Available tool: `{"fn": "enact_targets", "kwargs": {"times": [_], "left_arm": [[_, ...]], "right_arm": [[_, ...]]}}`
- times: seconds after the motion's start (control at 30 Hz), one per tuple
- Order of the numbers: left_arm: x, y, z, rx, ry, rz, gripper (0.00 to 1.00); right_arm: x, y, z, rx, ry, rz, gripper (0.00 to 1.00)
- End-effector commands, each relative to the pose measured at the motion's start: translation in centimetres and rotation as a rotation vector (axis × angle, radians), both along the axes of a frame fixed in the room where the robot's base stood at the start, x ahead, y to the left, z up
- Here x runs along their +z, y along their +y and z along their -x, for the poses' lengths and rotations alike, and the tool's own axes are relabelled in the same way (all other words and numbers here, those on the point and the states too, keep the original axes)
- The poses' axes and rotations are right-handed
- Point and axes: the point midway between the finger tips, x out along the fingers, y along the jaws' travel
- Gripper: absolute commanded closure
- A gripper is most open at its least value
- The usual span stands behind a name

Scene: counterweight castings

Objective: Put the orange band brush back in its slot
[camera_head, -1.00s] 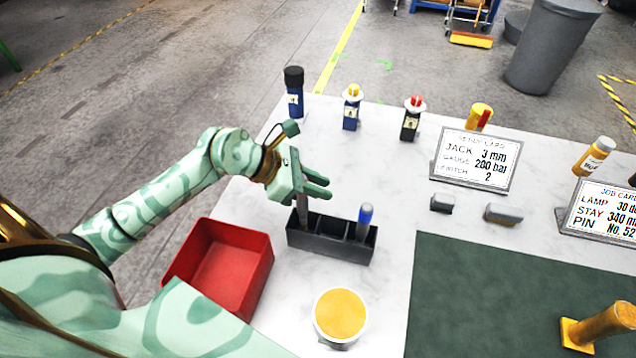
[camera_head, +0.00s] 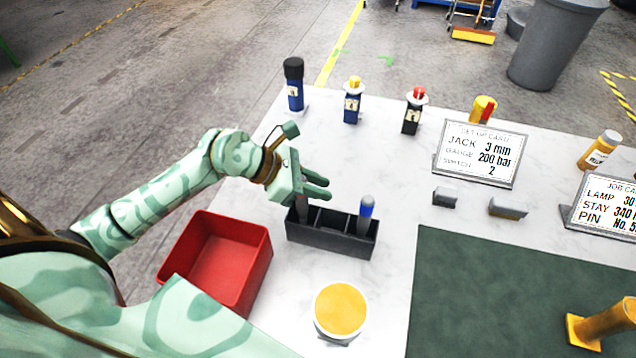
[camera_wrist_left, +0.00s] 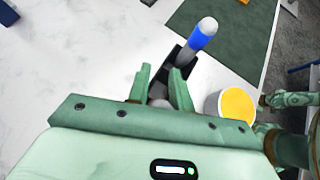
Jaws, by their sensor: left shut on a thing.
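My left gripper (camera_head: 319,188) is shut on a grey-handled brush (camera_head: 303,207), held upright at the left compartment of a black rack (camera_head: 331,238). The brush's lower end is hidden by the rack's wall, and its upper part by the gripper. I see no orange band on it. In the left wrist view it is a small grey patch (camera_wrist_left: 157,92) between the fingers. A second brush with a blue band (camera_head: 366,212) stands in the rack's right compartment; it also shows in the left wrist view (camera_wrist_left: 203,33). The middle compartment looks empty.
A red bin (camera_head: 222,262) stands left of the rack and a yellow-topped tub (camera_head: 340,309) in front. A dark green mat (camera_head: 500,290) lies to the right. Bottles, including a blue one (camera_head: 294,90), and a card stand (camera_head: 478,152) are behind. White tabletop between is clear.

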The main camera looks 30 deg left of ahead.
Motion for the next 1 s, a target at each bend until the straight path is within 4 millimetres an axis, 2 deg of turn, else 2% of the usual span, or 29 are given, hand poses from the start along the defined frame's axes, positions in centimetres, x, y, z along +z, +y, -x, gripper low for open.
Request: {"fn": "enact_targets", "kwargs": {"times": [0.5,0.53,0.6,0.63,1.0], "left_arm": [[-1.7,0.0,0.0,0.000,0.001,0.001,1.00],[-1.6,0.0,0.0,0.000,0.001,0.001,0.76],[-1.6,0.0,0.0,0.000,0.001,0.001,0.56],[-1.6,0.0,0.0,0.000,0.001,0.001,0.53],[-1.2,0.6,0.4,0.001,0.001,-0.001,0.53]], "right_arm": [[-1.1,0.3,0.2,-0.001,0.006,-0.004,0.34],[-1.1,0.3,0.2,-0.001,0.006,-0.004,0.34],[-1.1,0.3,0.2,-0.001,0.005,-0.005,0.34],[-1.0,0.3,0.2,0.000,0.005,-0.005,0.34],[-1.0,0.3,0.2,0.000,0.005,-0.005,0.34]]}}
